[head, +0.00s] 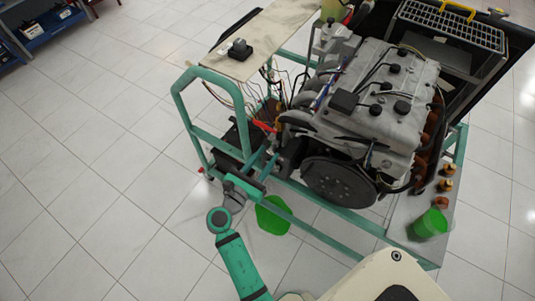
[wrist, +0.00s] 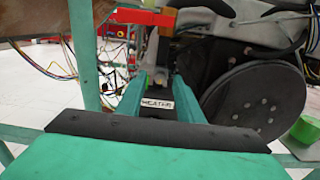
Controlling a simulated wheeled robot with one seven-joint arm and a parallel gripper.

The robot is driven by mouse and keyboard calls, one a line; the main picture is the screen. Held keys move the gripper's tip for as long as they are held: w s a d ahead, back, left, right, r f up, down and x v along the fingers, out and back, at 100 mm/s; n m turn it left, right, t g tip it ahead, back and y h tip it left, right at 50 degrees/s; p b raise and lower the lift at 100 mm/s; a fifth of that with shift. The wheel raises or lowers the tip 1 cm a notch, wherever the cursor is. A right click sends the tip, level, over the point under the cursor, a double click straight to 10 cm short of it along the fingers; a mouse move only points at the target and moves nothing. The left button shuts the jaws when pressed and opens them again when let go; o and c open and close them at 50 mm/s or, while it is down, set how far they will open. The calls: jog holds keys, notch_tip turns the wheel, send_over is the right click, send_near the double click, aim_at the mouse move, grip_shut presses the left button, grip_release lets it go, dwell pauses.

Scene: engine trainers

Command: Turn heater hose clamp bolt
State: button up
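A small white label reading "HEATER" (wrist: 157,105) sits on a dark part, seen between my fingers in the wrist view. A grey upright piece (wrist: 164,52) and an orange-brown piece (wrist: 152,48) stand just beyond it. I cannot make out the clamp bolt itself. My gripper (wrist: 158,82) has its two teal fingers apart, one on each side of the labelled part; contact is not clear. In the head view my gripper (head: 266,168) reaches the lower front left of the engine (head: 375,95), by the frame.
The green trainer frame (head: 185,115) surrounds this spot, with loose wires (wrist: 45,62) on the left. A large dark pulley (head: 338,182) is close on the right. A green cup (head: 430,223) and small brass-coloured parts (head: 446,185) stand on the right ledge. A green container (head: 272,215) is below.

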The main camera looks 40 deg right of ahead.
jog(key=shift+w+d, duration=0.2)
jog(key=shift+d, duration=0.4)
grip_shut()
